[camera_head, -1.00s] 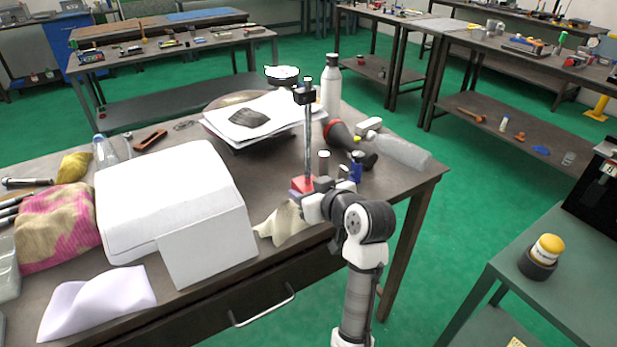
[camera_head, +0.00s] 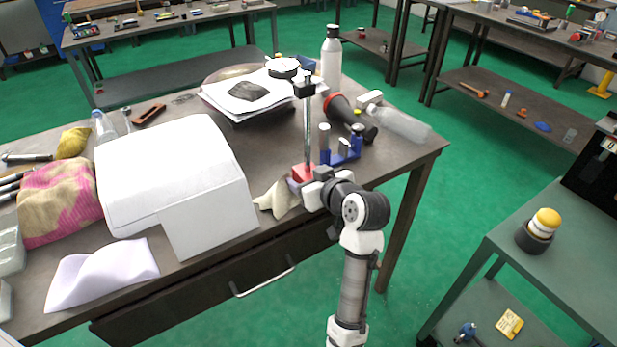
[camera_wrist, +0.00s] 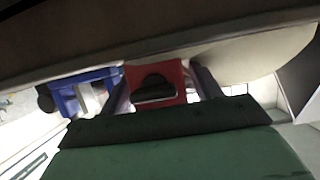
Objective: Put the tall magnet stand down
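The tall magnet stand has a red base, a thin metal post (camera_head: 307,128) and a dark clamp with a dial on top. It is upright at the front part of the dark workbench (camera_head: 395,165). My gripper (camera_head: 303,181) is at the stand's red base. In the wrist view, the red base (camera_wrist: 157,77) with its dark knob sits between the two fingers of my gripper (camera_wrist: 160,88), which look closed against its sides. I cannot tell whether the base's underside touches the bench.
A blue fixture (camera_head: 345,152) with metal posts stands just right of the stand. A crumpled beige cloth (camera_head: 277,201) and a white box-shaped cover (camera_head: 175,185) are to the left. The bench's right front corner is fairly clear.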

